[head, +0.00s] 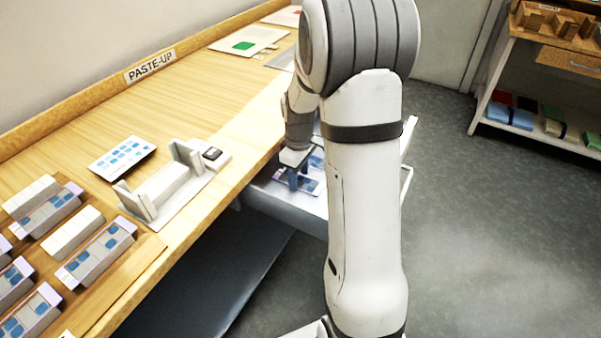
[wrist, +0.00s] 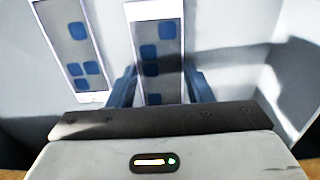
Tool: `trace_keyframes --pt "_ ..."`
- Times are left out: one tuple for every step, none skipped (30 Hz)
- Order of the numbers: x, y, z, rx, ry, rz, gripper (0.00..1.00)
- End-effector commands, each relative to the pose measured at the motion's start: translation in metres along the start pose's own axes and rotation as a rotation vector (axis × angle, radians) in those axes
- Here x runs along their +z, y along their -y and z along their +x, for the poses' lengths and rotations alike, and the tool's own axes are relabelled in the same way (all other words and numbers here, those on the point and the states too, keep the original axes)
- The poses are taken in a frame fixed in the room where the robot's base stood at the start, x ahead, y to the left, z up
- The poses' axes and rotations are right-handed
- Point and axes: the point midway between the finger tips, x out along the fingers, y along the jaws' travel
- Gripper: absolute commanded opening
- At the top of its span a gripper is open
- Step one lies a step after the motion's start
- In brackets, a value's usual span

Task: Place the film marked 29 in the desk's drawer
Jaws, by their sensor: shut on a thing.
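The desk's drawer (head: 285,210) stands pulled out below the desk's edge, partly hidden behind my arm. My gripper (head: 293,180) reaches down into it. In the wrist view my gripper (wrist: 161,88) is shut on a grey film strip with blue patches and a pale end (wrist: 156,42), low over or on the drawer's floor; I cannot tell which. A second film strip (wrist: 74,40) lies in the drawer to its left, apart from it. No number is readable on either strip, so I cannot tell which is marked 29.
Several film strips and pale blocks (head: 72,232) stand at the desk's near left. A pale holder (head: 165,188), a card with blue patches (head: 122,156) and a green-patched sheet (head: 244,45) are on the desk. A shelf (head: 545,135) stands at right. The drawer's right side (wrist: 225,30) is bare.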

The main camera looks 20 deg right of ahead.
Motion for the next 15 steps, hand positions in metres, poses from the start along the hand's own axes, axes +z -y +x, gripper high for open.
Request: trace_keyframes --pt "0.0002 0.0001 0.0032 -0.001 0.001 0.0 0.25" --pt "0.0002 0.0 0.0024 -0.001 0.0 0.0 0.48" --pt "0.0003 0.0 0.002 -0.001 0.0 0.001 0.51" --pt "0.0003 0.0 0.002 -0.001 0.0 0.001 0.54" --pt "0.0003 0.0 0.0019 -0.001 0.0 0.001 0.56" --pt "0.0004 -0.0001 0.0019 -0.001 0.0 0.001 0.59" --pt "0.0004 -0.0001 0.0019 0.0 0.0 0.001 0.62" --pt "0.0004 -0.0001 0.0019 0.0 0.0 0.001 0.64" --pt "0.0005 -0.0002 0.0019 0.0 0.0 0.001 0.68" --pt "0.0005 -0.0002 0.0019 0.0 0.0 0.001 0.68" --pt "0.0005 -0.0002 0.0019 0.0 0.0 0.001 0.68" --pt "0.0006 -0.0002 0.0019 0.0 0.0 0.001 0.68" --pt "0.0006 -0.0002 0.0019 0.0 0.0 0.001 0.68" --pt "0.0006 -0.0003 0.0018 0.0 0.0 0.001 0.68" --pt "0.0006 -0.0003 0.0017 0.0 0.0 0.001 0.68"
